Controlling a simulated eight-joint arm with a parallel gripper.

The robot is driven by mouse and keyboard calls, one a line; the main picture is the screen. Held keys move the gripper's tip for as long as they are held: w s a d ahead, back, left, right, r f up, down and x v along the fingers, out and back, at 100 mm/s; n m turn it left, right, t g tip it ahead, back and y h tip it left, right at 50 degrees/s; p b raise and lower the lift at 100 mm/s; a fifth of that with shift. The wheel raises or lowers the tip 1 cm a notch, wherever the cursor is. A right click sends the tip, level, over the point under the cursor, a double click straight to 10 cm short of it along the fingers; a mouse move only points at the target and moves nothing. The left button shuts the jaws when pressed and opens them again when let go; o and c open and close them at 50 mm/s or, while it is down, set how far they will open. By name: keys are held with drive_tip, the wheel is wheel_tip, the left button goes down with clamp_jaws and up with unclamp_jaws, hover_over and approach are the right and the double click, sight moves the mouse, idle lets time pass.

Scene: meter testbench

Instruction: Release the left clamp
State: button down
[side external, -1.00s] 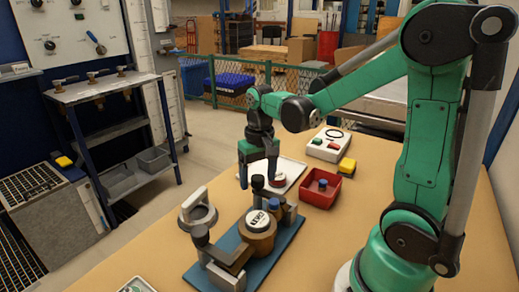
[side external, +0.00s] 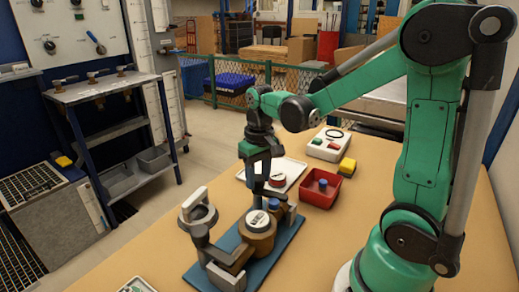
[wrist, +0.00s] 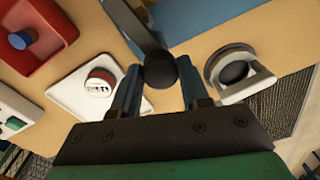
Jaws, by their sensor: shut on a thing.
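My gripper (side external: 258,193) is lowered at the far end of the blue fixture plate (side external: 283,235). Its two fingers stand on either side of a black ball knob (wrist: 161,70) and are shut on it. The knob is on the end of a dark clamp lever (wrist: 133,22). A round brass-coloured meter (side external: 258,236) with a white top sits on the plate just in front of the gripper. A second black knob (side external: 199,230) stands at the near left end of the fixture. In the side view the fingers partly hide the held knob.
A grey ring with a handle (side external: 198,204) stands left of the meter and shows in the wrist view (wrist: 238,72). Behind the gripper are a white tray (side external: 292,166) with a red-and-white round piece, a red bin (side external: 320,190) with a blue-topped piece, and a button box (side external: 328,145).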

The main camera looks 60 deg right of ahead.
sight(257, 177)
drive_tip(key=n, duration=1.2)
drive_tip(key=shift+n, duration=0.3)
drive_tip(key=shift+n+g, duration=0.3)
drive_tip(key=shift+n, duration=1.3)
drive_tip(key=shift+c, duration=2.1)
unclamp_jaws()
drive_tip(key=shift+r, duration=0.1)
drive_tip(key=shift+w+r, duration=0.1)
drive_tip(key=shift+r, duration=2.6)
drive_tip(key=shift+a, duration=0.1)
